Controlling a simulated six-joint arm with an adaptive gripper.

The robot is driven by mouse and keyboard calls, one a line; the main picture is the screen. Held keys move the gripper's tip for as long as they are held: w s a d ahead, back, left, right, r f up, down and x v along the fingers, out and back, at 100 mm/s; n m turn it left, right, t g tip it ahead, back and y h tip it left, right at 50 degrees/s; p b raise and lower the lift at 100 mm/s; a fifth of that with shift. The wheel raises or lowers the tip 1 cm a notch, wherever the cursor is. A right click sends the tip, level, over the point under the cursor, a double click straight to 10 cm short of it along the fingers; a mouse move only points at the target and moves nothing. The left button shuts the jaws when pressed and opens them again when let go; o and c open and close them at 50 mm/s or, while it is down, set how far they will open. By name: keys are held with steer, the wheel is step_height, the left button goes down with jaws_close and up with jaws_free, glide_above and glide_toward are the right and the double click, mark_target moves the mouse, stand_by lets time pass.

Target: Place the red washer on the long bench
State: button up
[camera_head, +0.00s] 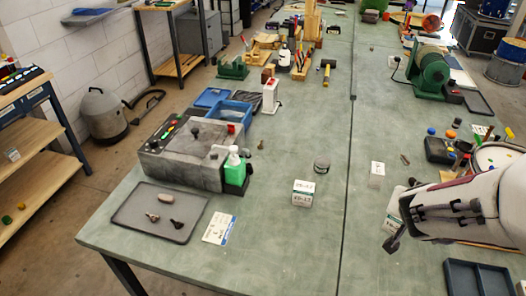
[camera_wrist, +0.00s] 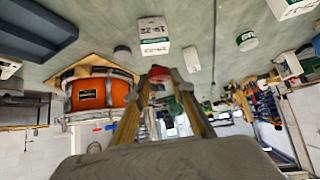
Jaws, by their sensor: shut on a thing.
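The long bench (camera_head: 290,245) has a grey-green top and runs away from me in the head view. Its top fills the upper part of the wrist view (camera_wrist: 90,25), which looks upside down. My gripper (camera_wrist: 163,84) is shut on a small red piece, the red washer (camera_wrist: 159,74), at its fingertips. In the head view my gripper (camera_head: 392,232) reaches in from the right, above the bench's right part. The washer cannot be made out there. Its height above the bench is hard to tell.
A white labelled box (camera_head: 303,193) and a smaller white box (camera_head: 377,174) stand near mid-bench. Another box is partly behind my gripper. A dark tray (camera_head: 160,210) lies left; a blue divided tray (camera_head: 478,278) lies lower right. The front middle is clear.

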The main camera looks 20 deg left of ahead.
steer(key=shift+w+d, duration=0.3)
steer(key=shift+d, duration=0.05)
steer(key=w+a+n+y, duration=0.4)
steer(key=w+a+n, duration=0.1)
steer(key=w+a, duration=0.9)
steer(key=w+a+f+n+y, duration=0.1)
steer(key=a+n, duration=0.1)
steer(key=a, duration=0.7)
steer(key=w+a+f+n+g+y, duration=0.1)
steer(key=a+n, duration=0.1)
steer(key=a, duration=0.7)
steer(key=w+a+f+n+y, duration=0.1)
steer(key=a+f+n+y, duration=0.1)
steer(key=a, duration=0.7)
steer(key=shift+g, duration=0.3)
steer(key=shift+w+d+f, duration=0.1)
steer(key=shift+f, duration=2.95)
steer(key=shift+f, duration=0.1)
steer(key=shift+f, duration=1.8)
